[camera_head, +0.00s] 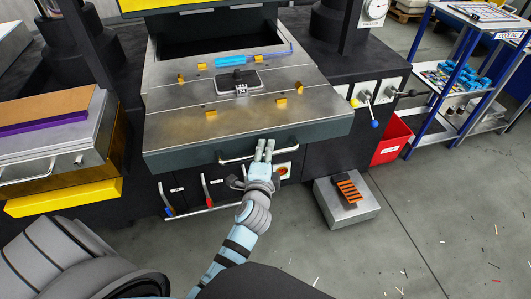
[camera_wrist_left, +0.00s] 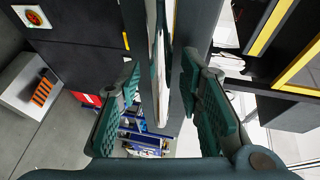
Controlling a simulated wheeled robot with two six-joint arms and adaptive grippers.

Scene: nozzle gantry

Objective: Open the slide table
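The slide table (camera_head: 235,112) is a metal plate with a dark front face and several small yellow blocks on top. A dark gap shows behind it. Its pale bar handle (camera_head: 235,158) runs along the front face. My left gripper (camera_head: 264,148) is at the right half of this handle. In the left wrist view, the two green-padded fingers of my left gripper (camera_wrist_left: 160,95) stand apart on either side of the pale handle bar (camera_wrist_left: 160,70), with space between pads and bar. My right gripper is not in view.
A small metal box (camera_head: 345,207) with an orange-striped pad stands on the floor at right, near a red bin (camera_head: 392,140) and a blue shelf cart (camera_head: 425,40). A metal unit with a yellow edge (camera_head: 65,197) stands at left. Floor at lower right is mostly free.

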